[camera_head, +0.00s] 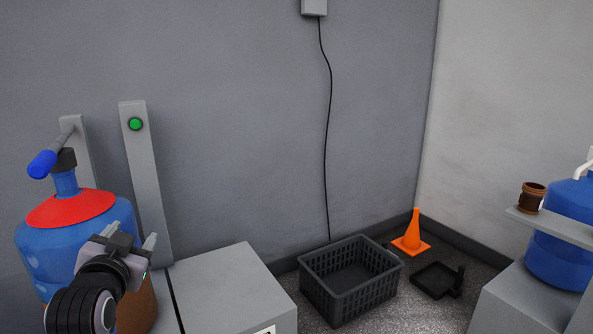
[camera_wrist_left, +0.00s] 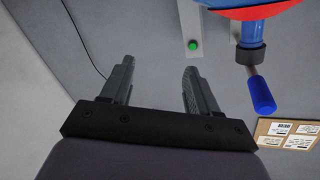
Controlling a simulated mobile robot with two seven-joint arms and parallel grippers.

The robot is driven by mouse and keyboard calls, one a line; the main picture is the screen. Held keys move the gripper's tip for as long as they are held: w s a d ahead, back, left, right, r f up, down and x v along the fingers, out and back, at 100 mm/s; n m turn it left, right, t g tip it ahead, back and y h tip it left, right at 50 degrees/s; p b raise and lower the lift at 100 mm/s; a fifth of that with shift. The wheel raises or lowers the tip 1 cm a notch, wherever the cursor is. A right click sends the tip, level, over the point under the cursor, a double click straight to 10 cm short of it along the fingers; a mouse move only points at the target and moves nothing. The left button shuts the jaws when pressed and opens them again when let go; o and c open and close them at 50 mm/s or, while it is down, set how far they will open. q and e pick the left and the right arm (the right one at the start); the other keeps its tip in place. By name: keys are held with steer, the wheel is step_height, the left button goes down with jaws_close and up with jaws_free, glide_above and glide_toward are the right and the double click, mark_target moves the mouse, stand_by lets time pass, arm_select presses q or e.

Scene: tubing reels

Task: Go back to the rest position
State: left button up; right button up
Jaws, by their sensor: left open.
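My left gripper (camera_head: 134,238) is in the lower left of the head view, in front of a blue jug-shaped vessel (camera_head: 100,220) with a red collar (camera_head: 70,208). Its two fingers are spread apart and empty, and they also show in the left wrist view (camera_wrist_left: 156,85). The gap between them shows only grey wall. A lever with a blue handle (camera_head: 42,164) rises from the top of the vessel; the blue handle also appears at the right of the left wrist view (camera_wrist_left: 261,93). My right gripper is not in either view.
A green button (camera_head: 135,124) is on a grey post. A grey cabinet (camera_head: 225,285) stands right of the vessel. A dark crate (camera_head: 315,285), an orange cone (camera_head: 412,235) and a black tray (camera_head: 433,280) are on the floor. A second blue vessel (camera_head: 560,255) and brown cup (camera_head: 531,198) are at right.

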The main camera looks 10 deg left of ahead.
arm_select(q)
steer(key=s+d+f+m+g+h, duration=0.15)
steer(key=s+d+f+h, duration=0.35)
steer(key=s+d+f, duration=0.5)
steer(key=s+d+f+m+g+h, duration=0.15)
steer(key=s+d+f+h, duration=0.5)
steer(key=d+f, duration=0.65)
steer(key=s+a+r+g+y+p, duration=0.1)
steer(key=s+a+r+p, duration=0.1)
steer(key=r+p, duration=0.5)
steer(key=s+a+r+n+g+y+p, duration=0.1)
steer(key=r+p, duration=0.6)
steer(key=p, duration=1.3)
steer(key=shift+s+a+n+y, duration=0.3)
steer(key=shift+s+a+y, duration=0.45)
steer(key=shift+s+a, duration=0.6)
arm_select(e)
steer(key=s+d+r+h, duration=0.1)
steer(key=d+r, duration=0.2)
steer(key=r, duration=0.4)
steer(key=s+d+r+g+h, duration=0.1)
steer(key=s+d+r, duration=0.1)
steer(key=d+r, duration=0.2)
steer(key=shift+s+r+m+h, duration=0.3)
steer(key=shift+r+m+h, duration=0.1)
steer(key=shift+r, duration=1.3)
